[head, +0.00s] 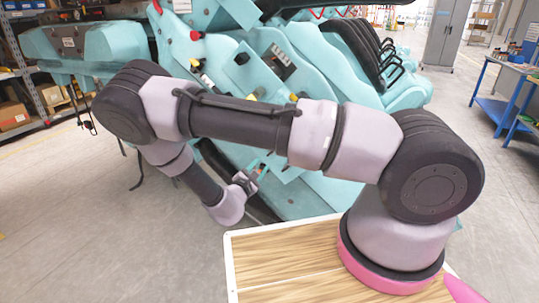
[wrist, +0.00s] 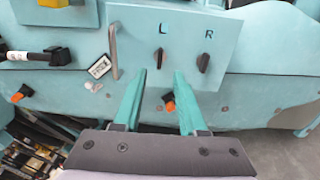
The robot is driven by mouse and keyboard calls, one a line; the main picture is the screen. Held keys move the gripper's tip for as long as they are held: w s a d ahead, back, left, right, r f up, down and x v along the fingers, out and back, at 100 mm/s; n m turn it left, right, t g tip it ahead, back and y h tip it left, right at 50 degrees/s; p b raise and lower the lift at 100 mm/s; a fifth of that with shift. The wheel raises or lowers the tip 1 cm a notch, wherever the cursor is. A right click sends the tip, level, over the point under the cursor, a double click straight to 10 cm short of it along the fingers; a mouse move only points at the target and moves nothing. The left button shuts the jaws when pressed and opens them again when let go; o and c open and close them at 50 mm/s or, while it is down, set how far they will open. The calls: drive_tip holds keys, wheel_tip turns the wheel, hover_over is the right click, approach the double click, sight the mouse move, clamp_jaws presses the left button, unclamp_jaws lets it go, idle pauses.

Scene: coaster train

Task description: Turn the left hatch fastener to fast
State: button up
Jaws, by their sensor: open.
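The left hatch fastener (wrist: 159,58) is a small dark knob under a letter L on a flat teal panel (wrist: 136,20). It stands about upright. A matching right fastener (wrist: 204,62) sits under the letter R. My gripper (wrist: 160,74) is open, its two teal fingers pointing at the panel. In the wrist view its tips lie just below and to either side of the left fastener, with nothing held. I cannot tell how far the tips are from the knob. In the head view my gripper (head: 259,171) is low beside the teal coaster train (head: 310,195); the fasteners are not clear there.
A metal handle (wrist: 113,50) stands left of the fasteners, beside a small white label (wrist: 98,68). An orange knob (wrist: 169,103) shows between my fingers. A blue workbench (head: 505,85) stands at right.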

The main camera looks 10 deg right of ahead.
drive_tip(key=x, duration=0.8)
drive_tip(key=shift+w+d, duration=0.25)
drive_tip(key=shift+w, duration=0.05)
clamp_jaws()
